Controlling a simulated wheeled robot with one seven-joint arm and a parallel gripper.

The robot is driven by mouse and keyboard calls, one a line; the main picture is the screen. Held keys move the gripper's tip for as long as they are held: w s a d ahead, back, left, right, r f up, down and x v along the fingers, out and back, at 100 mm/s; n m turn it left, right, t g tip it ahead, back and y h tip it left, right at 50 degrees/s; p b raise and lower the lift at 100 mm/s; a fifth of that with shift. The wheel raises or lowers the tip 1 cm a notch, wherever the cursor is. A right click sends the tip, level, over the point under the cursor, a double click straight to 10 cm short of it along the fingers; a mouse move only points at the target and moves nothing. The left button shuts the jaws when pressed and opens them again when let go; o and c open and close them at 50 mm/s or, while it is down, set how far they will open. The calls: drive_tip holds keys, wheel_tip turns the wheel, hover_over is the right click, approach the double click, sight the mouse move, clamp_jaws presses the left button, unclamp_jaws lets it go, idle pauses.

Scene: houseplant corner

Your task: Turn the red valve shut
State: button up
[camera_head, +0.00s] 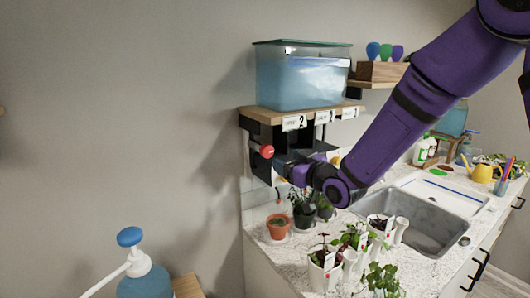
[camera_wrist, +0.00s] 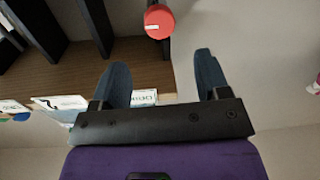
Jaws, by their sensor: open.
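The red valve (camera_head: 266,151) is a round red knob on the front of the shelf unit, below the water tank, in the camera_head view. In the camera_wrist view the red valve (camera_wrist: 158,20) shows at the top edge, with a short white mark on its face. My gripper (camera_wrist: 162,68) is open, its two dark fingers spread and nothing between them. The valve lies beyond the fingertips, a little left of the middle of the gap, and looks apart from them. In the camera_head view my gripper (camera_head: 284,166) is just right of and below the valve, partly hidden by my own wrist.
A water tank (camera_head: 302,78) stands on a wooden shelf (camera_head: 268,116) with number tags. Potted plants, including a terracotta pot (camera_head: 278,228), stand on the counter below, near a sink (camera_head: 425,225). A blue pump bottle (camera_head: 145,282) is at front left. The wall left of the valve is bare.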

sight(269, 152)
drive_tip(key=x, duration=0.9)
drive_tip(key=shift+w+a, duration=0.25)
drive_tip(key=shift+w, duration=0.05)
drive_tip(key=c, duration=0.9)
